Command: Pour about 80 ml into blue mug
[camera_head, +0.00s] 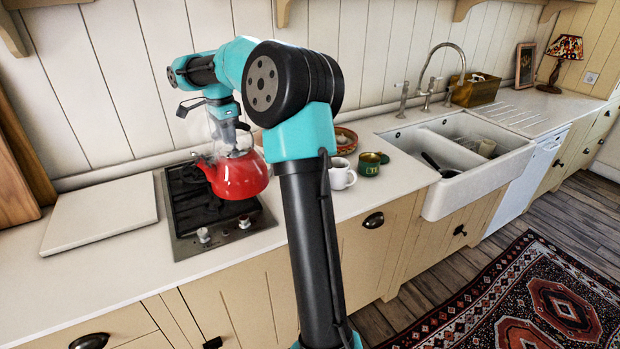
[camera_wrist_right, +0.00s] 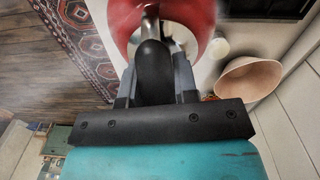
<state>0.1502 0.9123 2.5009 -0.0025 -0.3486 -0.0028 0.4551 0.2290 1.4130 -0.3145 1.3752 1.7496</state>
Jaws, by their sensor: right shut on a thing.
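A red kettle (camera_head: 240,177) with a clear or pale upper part is over the right side of the hob in the head view. Its spout points left, with faint steam near it. I cannot tell whether its base touches the hob. My right gripper (camera_head: 233,146) is shut on the kettle's handle from above. In the right wrist view the fingers (camera_wrist_right: 153,70) close around the dark handle, with the red kettle body (camera_wrist_right: 203,14) beyond. No blue mug shows; my right arm covers part of the counter. My left gripper is not in view.
A white mug (camera_head: 341,175) and a dark green mug (camera_head: 369,165) stand right of my arm, with a patterned bowl (camera_head: 345,138) behind. The black hob (camera_head: 190,241) lies beside a pale board (camera_head: 100,214). The white sink (camera_head: 477,178) is farther right.

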